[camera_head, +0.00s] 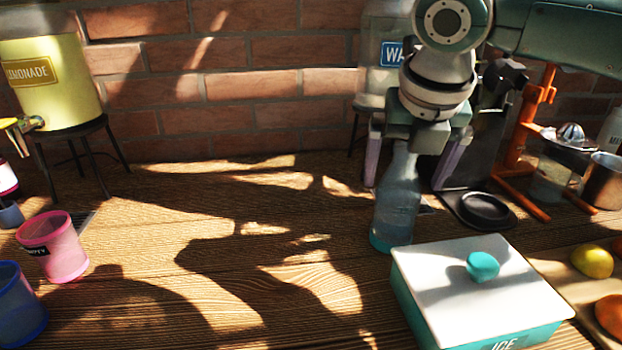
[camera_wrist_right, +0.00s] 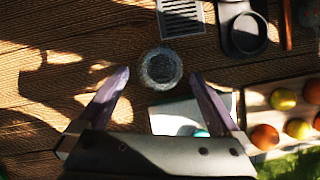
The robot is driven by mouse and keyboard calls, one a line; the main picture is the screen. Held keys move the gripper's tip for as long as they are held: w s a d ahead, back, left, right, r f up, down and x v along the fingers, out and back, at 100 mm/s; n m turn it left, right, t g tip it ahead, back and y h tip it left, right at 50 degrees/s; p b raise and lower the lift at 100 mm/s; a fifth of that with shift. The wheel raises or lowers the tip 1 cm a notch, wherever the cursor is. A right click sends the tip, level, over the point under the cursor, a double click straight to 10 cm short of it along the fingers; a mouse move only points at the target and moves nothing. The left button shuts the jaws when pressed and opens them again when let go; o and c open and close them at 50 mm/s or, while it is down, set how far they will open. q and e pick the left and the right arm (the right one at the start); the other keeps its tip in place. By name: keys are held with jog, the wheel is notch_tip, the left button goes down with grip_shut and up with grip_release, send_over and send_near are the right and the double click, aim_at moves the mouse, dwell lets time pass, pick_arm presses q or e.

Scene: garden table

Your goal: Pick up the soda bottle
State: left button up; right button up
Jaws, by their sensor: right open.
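The soda bottle (camera_head: 398,205) stands upright on the wooden table, clear with a bluish body and teal base. My right gripper (camera_head: 412,160) is above and around its upper part, pointing down, with its two purple fingers apart on either side of the neck. The gripper hides the bottle's top. In the right wrist view the bottle (camera_wrist_right: 161,68) shows from above as a round shape between the open fingertips (camera_wrist_right: 157,75), touching neither finger there. My left gripper is not in view.
A teal ice box (camera_head: 450,270) with a white lid stands close in front of the bottle. A water dispenser (camera_head: 380,75) and dark stand (camera_head: 480,150) are behind. A pink cup (camera_head: 62,250) and lemonade dispenser (camera_head: 50,85) are left. The middle-left table is clear. Fruit lies right (camera_wrist_right: 283,98).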

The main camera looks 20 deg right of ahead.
aim_at(399, 194)
jog(key=x, duration=0.5)
jog(key=shift+s+f, duration=0.1)
jog(key=shift+s, duration=0.05)
grip_shut()
dwell(0.6)
